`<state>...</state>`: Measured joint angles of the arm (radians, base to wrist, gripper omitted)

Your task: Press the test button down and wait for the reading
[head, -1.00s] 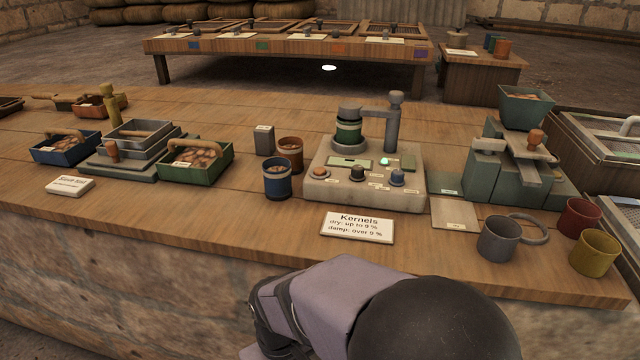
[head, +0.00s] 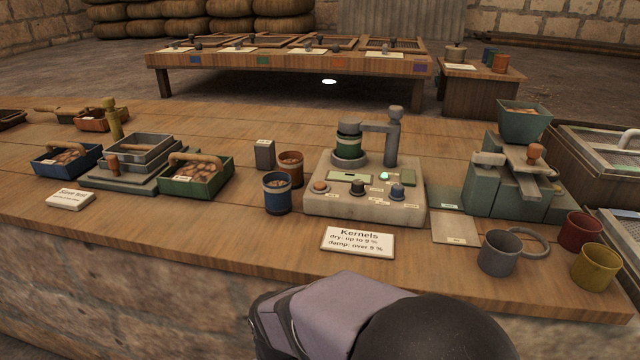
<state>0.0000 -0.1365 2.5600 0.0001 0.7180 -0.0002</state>
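The pale tester (head: 364,209) stands on the bench right of centre. Its front carries an orange-brown knob or button (head: 320,186), a dark one (head: 357,188) and a blue-grey one (head: 397,191). Their labels are too small to read, so I cannot tell which is the test button. A small display (head: 350,177) shows no readable value, and a small light (head: 384,175) glows pale green. A green-banded cup (head: 348,145) sits at the tester's back under a post with an arm (head: 393,135). My gripper is not in view; only part of my arm shows at the bottom.
A "Kernels" card (head: 357,241) reads dry up to 9 %, damp over 9 %. A blue cup (head: 277,193) and a brown cup (head: 290,168) stand left of the tester. A green mill-like device (head: 512,188) and a grey mug (head: 498,254) are to the right.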

